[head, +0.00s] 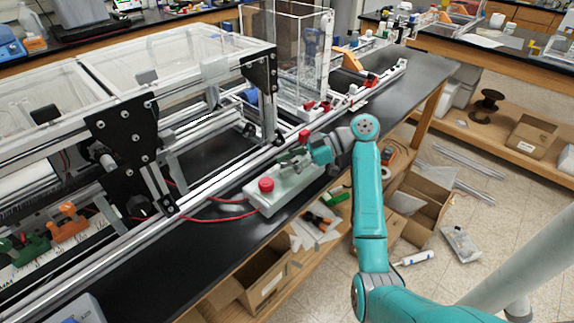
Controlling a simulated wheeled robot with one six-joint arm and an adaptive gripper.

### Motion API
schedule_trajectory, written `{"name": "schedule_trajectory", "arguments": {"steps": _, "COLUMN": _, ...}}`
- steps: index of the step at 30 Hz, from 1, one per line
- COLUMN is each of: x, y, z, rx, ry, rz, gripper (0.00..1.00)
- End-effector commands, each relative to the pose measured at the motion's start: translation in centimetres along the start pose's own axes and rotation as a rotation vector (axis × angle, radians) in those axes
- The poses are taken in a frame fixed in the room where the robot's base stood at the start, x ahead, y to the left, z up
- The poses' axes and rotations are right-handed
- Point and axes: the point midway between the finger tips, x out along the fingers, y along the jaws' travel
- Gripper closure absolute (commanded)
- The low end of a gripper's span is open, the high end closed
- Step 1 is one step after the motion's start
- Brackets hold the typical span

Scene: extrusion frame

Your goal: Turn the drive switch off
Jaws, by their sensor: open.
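A white control box (258,200) lies on the black bench beside the extrusion frame. A red round button (266,184) stands on its left end. My gripper (289,163) is open and reaches in from the right, low over the right part of the box. It covers that part, and I cannot clearly make out the drive switch there. I cannot tell whether the fingers touch anything. A second small red knob (304,135) shows just behind the gripper; its mounting is hidden.
The aluminium extrusion frame (210,182) with black plates runs along the bench behind the box. Red cables (215,219) leave the box to the left. A clear box (290,50) stands farther back. Open cardboard boxes (262,280) sit below the bench edge.

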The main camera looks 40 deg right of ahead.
Motion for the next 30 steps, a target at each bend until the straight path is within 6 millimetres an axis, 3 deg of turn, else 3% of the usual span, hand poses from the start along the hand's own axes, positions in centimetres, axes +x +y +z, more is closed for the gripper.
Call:
{"name": "schedule_trajectory", "arguments": {"steps": 15, "x": -3.1, "y": 0.0, "z": -7.6, "rx": -0.004, "ry": 0.0, "rz": 0.0, "gripper": 0.55}}
{"name": "schedule_trajectory", "arguments": {"steps": 21, "x": -3.6, "y": 0.0, "z": -8.7, "rx": -0.002, "ry": -0.001, "rz": 0.0, "gripper": 0.55}}
{"name": "schedule_trajectory", "arguments": {"steps": 30, "x": -3.6, "y": 0.0, "z": -8.8, "rx": -0.001, "ry": -0.001, "rz": 0.0, "gripper": 0.55}}
